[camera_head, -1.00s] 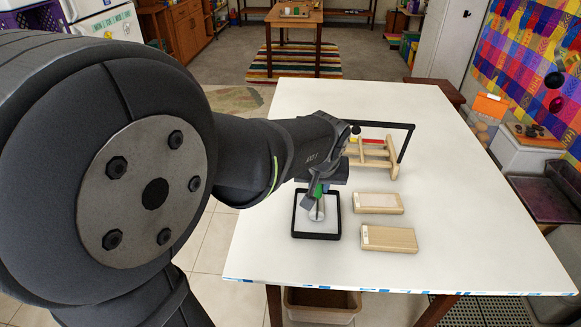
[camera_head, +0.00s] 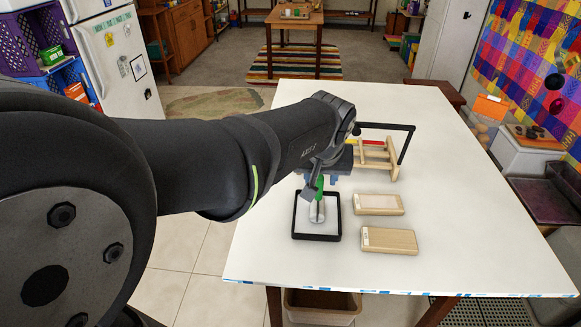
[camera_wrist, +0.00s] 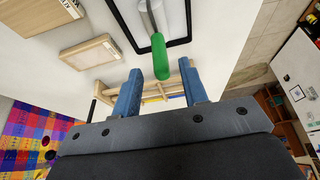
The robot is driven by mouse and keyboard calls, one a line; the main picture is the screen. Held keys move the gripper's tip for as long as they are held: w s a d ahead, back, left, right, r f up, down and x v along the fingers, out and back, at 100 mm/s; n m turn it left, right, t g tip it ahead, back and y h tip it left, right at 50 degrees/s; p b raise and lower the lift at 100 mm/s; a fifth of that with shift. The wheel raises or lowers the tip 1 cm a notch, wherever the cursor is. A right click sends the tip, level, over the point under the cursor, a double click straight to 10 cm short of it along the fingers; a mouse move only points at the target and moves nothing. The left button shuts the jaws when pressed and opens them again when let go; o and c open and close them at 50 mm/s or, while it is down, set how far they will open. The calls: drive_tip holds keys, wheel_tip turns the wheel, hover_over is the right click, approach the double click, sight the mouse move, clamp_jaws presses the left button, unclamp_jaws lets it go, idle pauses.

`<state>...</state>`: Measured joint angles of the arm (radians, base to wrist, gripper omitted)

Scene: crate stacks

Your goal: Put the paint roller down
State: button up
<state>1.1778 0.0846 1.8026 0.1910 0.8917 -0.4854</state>
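The paint roller (camera_head: 320,187) has a green handle and a pale grey roller end. Its roller end is within the black-rimmed square tray (camera_head: 317,238) on the white table; I cannot tell whether it touches the tray floor. The green handle points toward my gripper and also shows in the wrist view (camera_wrist: 160,58), crossing the tray rim (camera_wrist: 120,22). My gripper (camera_wrist: 161,80) has two blue fingers, spread wide, with clear gaps on both sides of the handle end. In the head view my gripper (camera_head: 320,181) is just above the tray, partly hidden by my arm.
Two flat wooden blocks, one paler-topped (camera_head: 379,204) and one plain (camera_head: 390,240), lie right of the tray. A wooden rack (camera_head: 378,158) with a black bar frame (camera_head: 407,143) stands behind. The white table (camera_head: 460,220) is clear at the right.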

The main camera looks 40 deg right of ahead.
sight(320, 178)
drive_tip(key=v, duration=0.6)
drive_tip(key=shift+r, duration=0.4)
drive_tip(key=shift+s+a+f, duration=0.1)
drive_tip(key=x, duration=1.2)
drive_tip(key=shift+f, duration=0.2)
wheel_tip(320, 178, up, 3)
drive_tip(key=shift+f, duration=0.25)
drive_tip(key=shift+r, duration=0.5)
drive_tip(key=shift+f, duration=0.1)
